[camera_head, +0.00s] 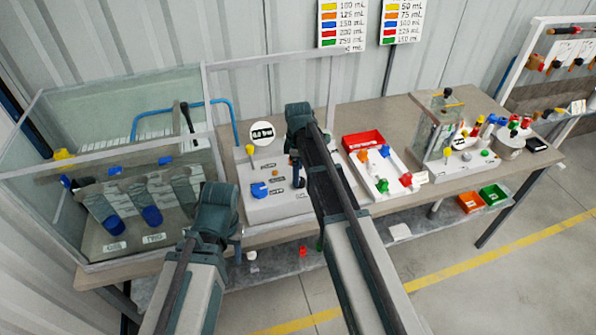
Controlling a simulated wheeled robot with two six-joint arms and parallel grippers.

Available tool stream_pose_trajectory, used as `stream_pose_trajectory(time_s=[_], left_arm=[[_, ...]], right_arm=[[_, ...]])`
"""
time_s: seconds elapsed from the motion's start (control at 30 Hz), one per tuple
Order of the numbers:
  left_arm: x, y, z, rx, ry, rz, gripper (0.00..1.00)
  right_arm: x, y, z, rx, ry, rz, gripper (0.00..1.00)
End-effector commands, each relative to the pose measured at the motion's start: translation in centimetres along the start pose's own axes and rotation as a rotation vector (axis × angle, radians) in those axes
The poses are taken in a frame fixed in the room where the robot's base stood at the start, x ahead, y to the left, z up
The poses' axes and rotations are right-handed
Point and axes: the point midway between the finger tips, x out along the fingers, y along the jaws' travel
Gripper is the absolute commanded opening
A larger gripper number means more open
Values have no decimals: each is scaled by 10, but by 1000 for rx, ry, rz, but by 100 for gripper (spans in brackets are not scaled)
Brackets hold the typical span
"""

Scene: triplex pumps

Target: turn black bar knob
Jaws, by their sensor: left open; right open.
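A white control panel (272,207) stands on the table in the middle, with a round gauge (262,133) reading about 0.0 bar, a yellow-topped lever (251,152), a blue knob (259,189) and a small orange button (275,172). My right gripper (297,168) reaches down over the panel's right part. It is open, its fingers small and partly hidden by my arm. Dark shapes beneath it may include the black bar knob; I cannot tell knob from fingers or whether they touch. My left gripper (238,250) is open and empty by the table's front edge, left of the panel.
A glass tank (130,110) with blue-ended cylinders stands left. Right of the panel are a red bin (363,142), a tray with coloured knobs (382,178) and another clear-walled station (440,130). Orange (471,203) and green (494,195) bins sit on the lower shelf.

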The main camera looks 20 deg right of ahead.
Motion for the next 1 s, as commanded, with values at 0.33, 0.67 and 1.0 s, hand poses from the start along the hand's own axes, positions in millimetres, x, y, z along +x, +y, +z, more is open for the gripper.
stream_pose_trajectory(time_s=[0.33, 0.67, 1.0], left_arm=[[-62, -6, 4, -6, 0, 1, 50], [-103, -10, 6, -14, -1, 3, 50], [-104, -10, 6, -14, -1, 3, 50]], right_arm=[[-63, 0, 0, 0, 0, 0, 84], [-103, 0, 0, -1, 0, 0, 84], [-105, 0, 0, -1, 0, 0, 84]])
